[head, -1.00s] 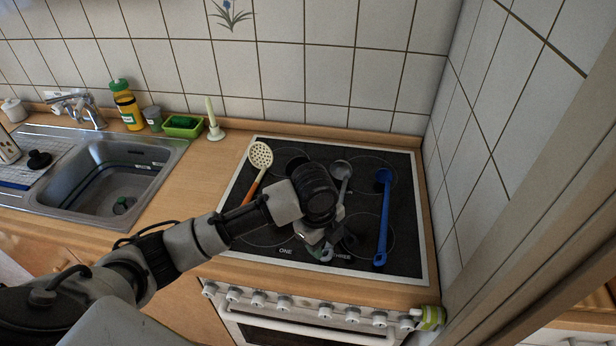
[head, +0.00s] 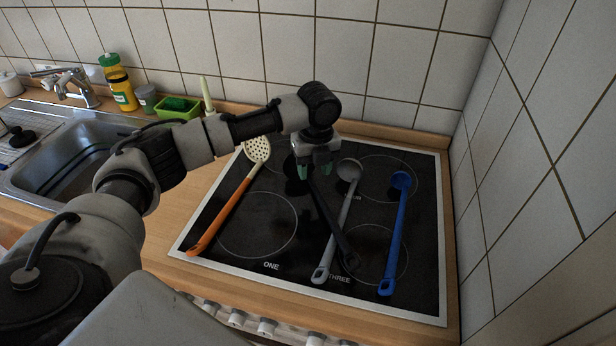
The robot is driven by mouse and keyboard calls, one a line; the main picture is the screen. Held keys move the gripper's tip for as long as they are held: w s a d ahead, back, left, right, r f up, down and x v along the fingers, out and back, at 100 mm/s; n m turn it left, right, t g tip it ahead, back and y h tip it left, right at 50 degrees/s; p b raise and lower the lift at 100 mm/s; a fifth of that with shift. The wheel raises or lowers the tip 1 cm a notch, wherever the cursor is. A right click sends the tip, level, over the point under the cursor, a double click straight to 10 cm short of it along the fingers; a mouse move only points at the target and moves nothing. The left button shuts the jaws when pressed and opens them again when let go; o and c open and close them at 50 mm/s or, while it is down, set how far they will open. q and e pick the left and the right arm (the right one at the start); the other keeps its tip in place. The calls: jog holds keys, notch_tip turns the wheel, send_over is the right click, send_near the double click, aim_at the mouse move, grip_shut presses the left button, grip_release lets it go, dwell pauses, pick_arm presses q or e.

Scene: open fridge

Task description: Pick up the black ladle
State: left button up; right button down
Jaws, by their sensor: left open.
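The black ladle (head: 331,222) lies on the dark cooktop (head: 205,219), its handle slanting toward the front right. Its upper end is partly hidden behind my left gripper (head: 315,170) and is hard to tell from the dark surface. My left gripper is open, pointing down over the upper part of the ladle with greenish fingertips. I cannot tell whether the fingers touch it. My right gripper is not in view.
A grey ladle (head: 337,225) lies just right of the black one, crossing close to its handle. A blue ladle (head: 395,235) lies farther right. A skimmer with an orange handle (head: 222,212) lies left. Tiled walls close off the back and right.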

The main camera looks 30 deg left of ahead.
aim_at(317, 191)
pick_arm(q)
notch_tip(317, 191, down, 2)
jog(key=shift+w, duration=0.15)
jog(key=f, duration=0.2)
jog(key=d+f+p, duration=0.1)
jog(key=f, duration=0.1)
jog(key=shift+f, duration=0.1)
jog(key=shift+a+f, duration=0.1)
jog(key=shift+f, duration=0.5)
grip_shut()
